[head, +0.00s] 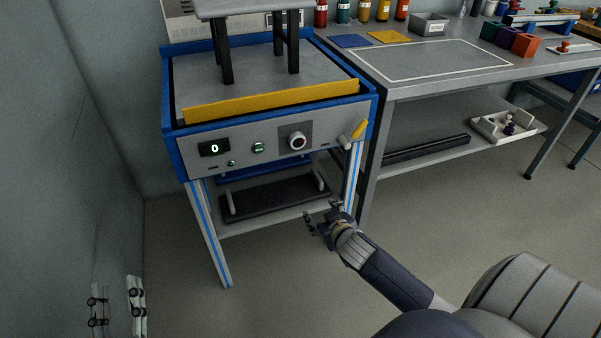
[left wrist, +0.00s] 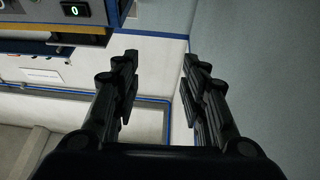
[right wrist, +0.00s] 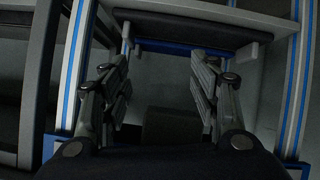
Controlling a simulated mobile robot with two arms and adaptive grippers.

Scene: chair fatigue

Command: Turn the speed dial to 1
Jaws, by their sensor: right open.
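My right gripper (head: 323,218) is open and empty, below the panel and apart from the dial. In the right wrist view its fingers (right wrist: 160,95) are spread before the machine's lower frame. My left gripper (head: 117,307) is at the lower left by the wall, open and empty, its fingers apart in the left wrist view (left wrist: 158,85).
A green button (head: 258,147) sits left of the dial; a yellow-handled lever (head: 358,130) projects at its right. A dark-legged stool (head: 255,8) stands on the machine. A grey workbench (head: 440,78) stands at right, and a wall (head: 85,130) at left. Floor in front is clear.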

